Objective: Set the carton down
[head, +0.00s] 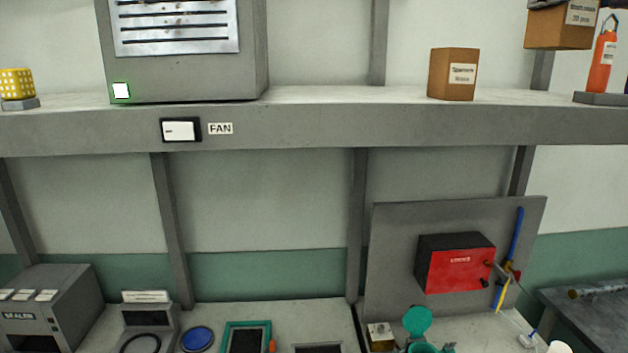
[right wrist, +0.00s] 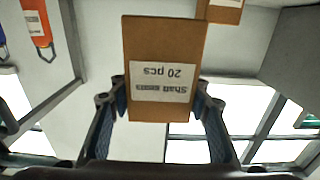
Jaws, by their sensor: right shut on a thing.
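The brown carton (head: 556,30) with a white label hangs at the top right of the head view, cut off by the frame edge. In the right wrist view the carton (right wrist: 165,45) fills the middle, its label upside down and reading "Shaft seals 20 pcs". My right gripper (right wrist: 160,84) is shut on the carton, with one finger on each side. Only a small dark part of this gripper shows in the head view. The carton appears higher than the shelf (head: 340,125), with a gap under it. My left gripper is not in view.
A second labelled carton (head: 453,75) stands on the shelf, left of the held one. An orange bottle (head: 602,62) stands on a grey base at right. Shelf between these two looks clear.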

